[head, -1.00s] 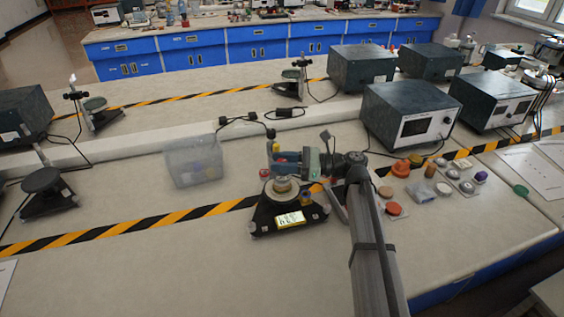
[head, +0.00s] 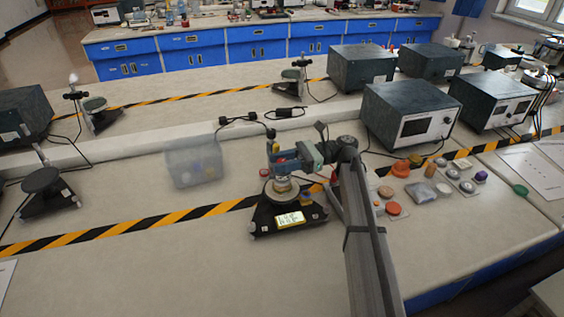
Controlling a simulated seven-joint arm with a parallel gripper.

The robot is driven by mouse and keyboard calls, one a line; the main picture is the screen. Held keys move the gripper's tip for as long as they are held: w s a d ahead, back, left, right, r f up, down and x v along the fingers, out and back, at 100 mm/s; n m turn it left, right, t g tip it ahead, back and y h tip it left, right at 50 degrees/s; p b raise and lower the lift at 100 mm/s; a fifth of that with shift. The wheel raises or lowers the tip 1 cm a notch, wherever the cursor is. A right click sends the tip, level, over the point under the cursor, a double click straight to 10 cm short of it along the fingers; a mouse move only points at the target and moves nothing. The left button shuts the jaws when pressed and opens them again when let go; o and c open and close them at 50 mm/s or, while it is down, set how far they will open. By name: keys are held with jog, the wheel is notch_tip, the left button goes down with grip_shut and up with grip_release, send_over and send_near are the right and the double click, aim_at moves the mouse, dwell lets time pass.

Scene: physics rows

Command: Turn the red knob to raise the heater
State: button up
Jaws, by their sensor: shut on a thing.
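My gripper (head: 281,178) reaches in from the right, pointing down over the stand. It is shut on a small pale round piece (head: 281,186) above the stand's round plate (head: 286,196). I cannot tell whether the piece touches the plate. A small red spot (head: 264,172) shows at the gripper's left; I cannot tell whether it is the red knob. My fingers and arm hide part of the stand.
A translucent bin (head: 193,168) stands to the left. Grey instrument boxes (head: 408,112) stand behind right. Orange lids (head: 401,169) and several small samples lie right of my arm. Cables run behind the stand. The front left bench is clear.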

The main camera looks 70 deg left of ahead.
jog(key=o, duration=0.9)
jog(key=shift+o, duration=0.2)
jog(key=w, duration=0.7)
jog(key=shift+w, duration=0.2)
jog(key=shift+a, duration=0.1)
